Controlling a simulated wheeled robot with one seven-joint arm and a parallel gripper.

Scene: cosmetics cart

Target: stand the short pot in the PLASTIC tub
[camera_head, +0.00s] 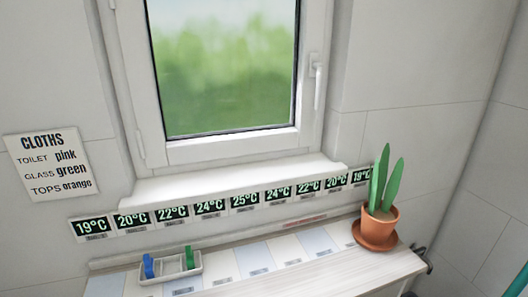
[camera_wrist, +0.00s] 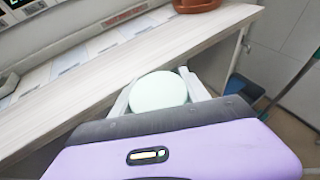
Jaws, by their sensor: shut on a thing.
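My gripper (camera_wrist: 158,83) shows in the wrist view with its pale fingers on either side of a round, pale mint pot (camera_wrist: 160,92). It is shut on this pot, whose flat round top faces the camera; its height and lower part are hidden. The held pot appears in front of the shelf's near edge. Neither the gripper nor the pot shows in the head view. I cannot make out a plastic tub in either view.
A pale wooden shelf (camera_head: 330,275) runs under the window. A terracotta plant pot (camera_head: 380,222) stands at its right end. A small white tray (camera_head: 170,276) holds blue and green items at the left. Temperature labels (camera_head: 210,208) line the wall. A blue object (camera_wrist: 243,87) is low at right.

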